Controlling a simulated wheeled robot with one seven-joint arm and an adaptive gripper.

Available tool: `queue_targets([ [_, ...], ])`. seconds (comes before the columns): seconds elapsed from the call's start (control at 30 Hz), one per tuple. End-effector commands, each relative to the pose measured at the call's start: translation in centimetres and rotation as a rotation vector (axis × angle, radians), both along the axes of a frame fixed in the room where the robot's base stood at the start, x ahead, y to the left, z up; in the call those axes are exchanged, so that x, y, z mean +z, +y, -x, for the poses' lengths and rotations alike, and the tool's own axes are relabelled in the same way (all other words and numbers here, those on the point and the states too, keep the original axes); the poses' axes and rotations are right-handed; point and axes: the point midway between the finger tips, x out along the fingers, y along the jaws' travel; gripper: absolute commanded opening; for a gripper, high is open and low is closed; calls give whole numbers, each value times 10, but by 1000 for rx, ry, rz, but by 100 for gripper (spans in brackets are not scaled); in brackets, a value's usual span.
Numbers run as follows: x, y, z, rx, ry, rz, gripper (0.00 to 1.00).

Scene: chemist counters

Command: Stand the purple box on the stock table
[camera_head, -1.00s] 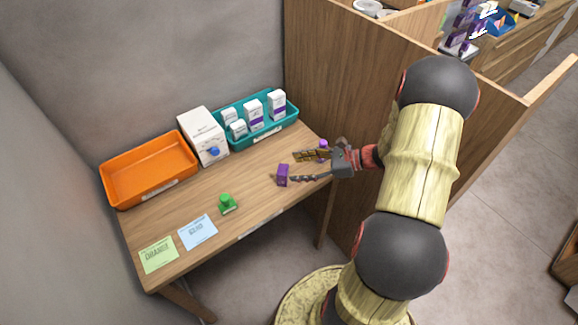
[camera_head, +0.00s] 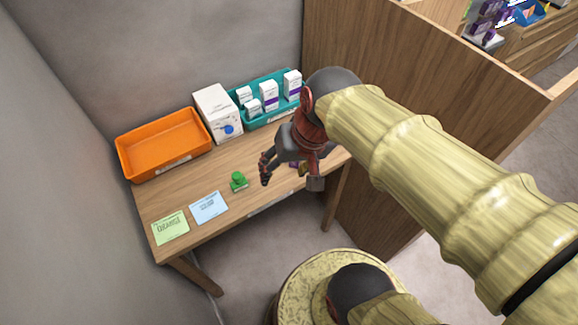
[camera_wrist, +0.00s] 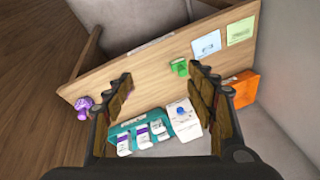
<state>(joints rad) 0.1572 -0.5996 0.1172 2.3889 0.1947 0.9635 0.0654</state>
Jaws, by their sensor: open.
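The purple box is mostly hidden by my gripper. A small purple patch (camera_head: 294,164), probably the box, shows below my gripper in the head view. In the wrist view a bit of purple (camera_wrist: 106,94) shows beside the left finger. My gripper (camera_head: 290,181) is open, pointing down above the wooden table (camera_head: 225,228). In the wrist view the space between its fingers (camera_wrist: 161,78) is empty. A purple knobbed stamp (camera_wrist: 82,108) stands near the table's end. I cannot tell which table is the stock table.
A green stamp (camera_head: 239,180), blue card (camera_head: 208,207) and green card (camera_head: 171,227) lie left of my gripper. An orange tray (camera_head: 126,160), white carton (camera_head: 214,110) and teal tray (camera_head: 283,117) with white boxes line the back. A wooden partition (camera_head: 385,65) stands right.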

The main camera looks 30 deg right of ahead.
Motion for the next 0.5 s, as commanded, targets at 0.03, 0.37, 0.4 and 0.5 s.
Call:
queue_targets([
  [0.03,10,4,7,76,-57,60,56],
  [0.37,36,2,22,264,-209,235,56],
  [0.4,36,2,22,265,-210,236,56],
  [0.5,35,2,21,263,-209,235,56],
])
